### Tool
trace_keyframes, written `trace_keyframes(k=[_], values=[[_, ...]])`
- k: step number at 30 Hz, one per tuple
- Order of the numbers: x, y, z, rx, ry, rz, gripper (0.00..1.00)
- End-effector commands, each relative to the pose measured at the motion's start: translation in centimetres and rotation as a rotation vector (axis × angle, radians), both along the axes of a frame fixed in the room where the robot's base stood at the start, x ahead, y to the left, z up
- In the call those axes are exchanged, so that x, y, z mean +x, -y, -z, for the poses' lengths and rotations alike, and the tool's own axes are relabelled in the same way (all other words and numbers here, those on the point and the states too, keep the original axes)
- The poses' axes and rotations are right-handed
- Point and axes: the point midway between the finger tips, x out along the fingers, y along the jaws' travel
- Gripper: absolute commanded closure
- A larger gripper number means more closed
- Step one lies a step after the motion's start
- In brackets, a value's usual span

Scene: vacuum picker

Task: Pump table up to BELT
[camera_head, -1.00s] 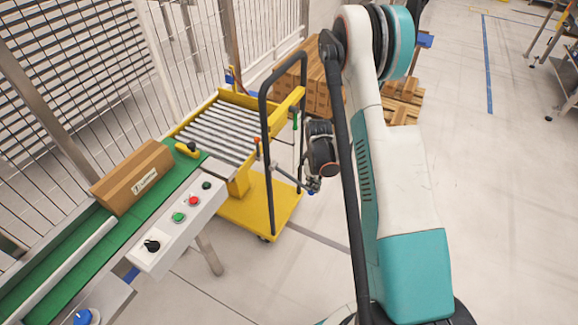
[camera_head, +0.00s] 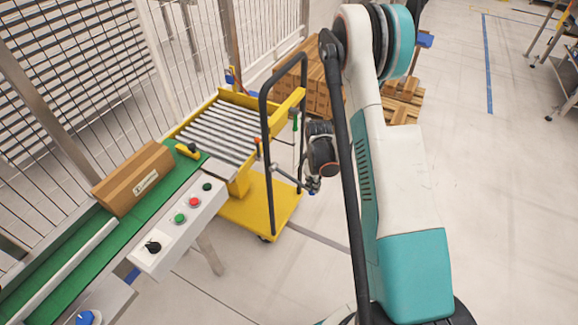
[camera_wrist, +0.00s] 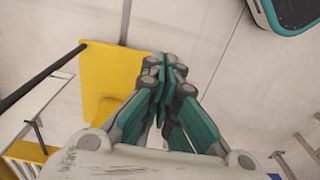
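The yellow lift table (camera_head: 232,184) with grey rollers (camera_head: 217,131) stands at the end of the green belt (camera_head: 68,262). Its black push handle (camera_head: 266,140) rises on the near side. A small orange-tipped lever (camera_head: 258,147) and a green-handled lever (camera_head: 295,121) are by the handle. A grey rod (camera_head: 287,177) reaches from the handle toward my gripper (camera_head: 314,186), which is low to the right of the table. In the wrist view the fingers (camera_wrist: 164,68) are together, with nothing visible between them. Whether the rod touches the gripper is unclear.
A brown carton (camera_head: 134,178) lies on the belt near a yellow stop (camera_head: 188,150). A control panel (camera_head: 178,232) with coloured buttons borders it. More cartons (camera_head: 325,88) stand behind the table.

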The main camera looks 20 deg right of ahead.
Motion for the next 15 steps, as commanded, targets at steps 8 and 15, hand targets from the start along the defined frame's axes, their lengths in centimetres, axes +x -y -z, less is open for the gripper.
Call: trace_keyframes(k=[8, 15], values=[[-0.2, 0.4, -2.9, -0.003, 0.002, 0.001, 1.00], [-0.1, 0.5, -2.9, -0.005, 0.004, 0.002, 1.00]])
